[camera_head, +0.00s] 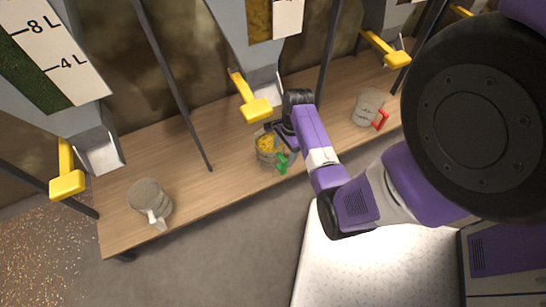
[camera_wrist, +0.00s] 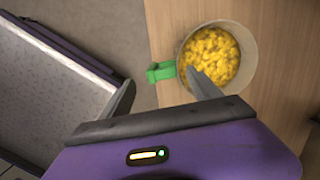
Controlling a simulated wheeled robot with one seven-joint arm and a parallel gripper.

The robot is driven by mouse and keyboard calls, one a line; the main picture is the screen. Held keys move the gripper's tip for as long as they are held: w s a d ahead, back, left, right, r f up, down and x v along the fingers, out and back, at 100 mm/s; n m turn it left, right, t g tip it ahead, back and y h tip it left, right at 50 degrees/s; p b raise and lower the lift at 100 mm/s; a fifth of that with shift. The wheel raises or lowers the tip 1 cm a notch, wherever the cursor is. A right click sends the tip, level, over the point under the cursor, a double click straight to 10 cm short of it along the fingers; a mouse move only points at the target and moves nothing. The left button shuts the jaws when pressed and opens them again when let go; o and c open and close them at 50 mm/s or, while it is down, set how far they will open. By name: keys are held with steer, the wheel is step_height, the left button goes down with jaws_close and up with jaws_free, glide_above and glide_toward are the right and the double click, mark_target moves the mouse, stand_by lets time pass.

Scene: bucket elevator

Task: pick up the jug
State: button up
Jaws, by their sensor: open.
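A jug with a green handle (camera_head: 266,158) stands upright on the wooden bench, filled with yellow pieces. In the wrist view the jug (camera_wrist: 251,48) is at the upper right. Its green handle (camera_wrist: 160,73) sticks out to the left, lying between my two fingertips in the picture. My gripper (camera_wrist: 160,77) is open, its fingers spread to either side of the handle, with no clear contact. In the head view my gripper (camera_head: 278,132) is right at the jug and partly covers it. The exact height of the fingers over the handle is hard to judge.
On the bench (camera_head: 215,187), a grey jug with a pale handle (camera_head: 147,194) stands left and one with a red handle (camera_head: 368,104) right. Hoppers with yellow levers (camera_head: 255,108) hang above, with dark posts (camera_head: 172,80) between. A pale surface (camera_head: 370,265) lies in front.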

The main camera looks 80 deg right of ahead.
mark_target(282, 156)
steer(key=f+b, duration=0.1)
steer(key=f, duration=0.1)
steer(key=f+b, duration=0.1)
steer(key=f, duration=0.1)
steer(key=f+b, duration=0.1)
steer(key=f, duration=0.1)
steer(key=shift+w+a+f, duration=0.1)
steer(key=shift+w+f, duration=0.1)
steer(key=shift+w, duration=0.1)
jaws_close()
steer(key=shift+w+r, duration=0.1)
steer(key=shift+r, duration=0.05)
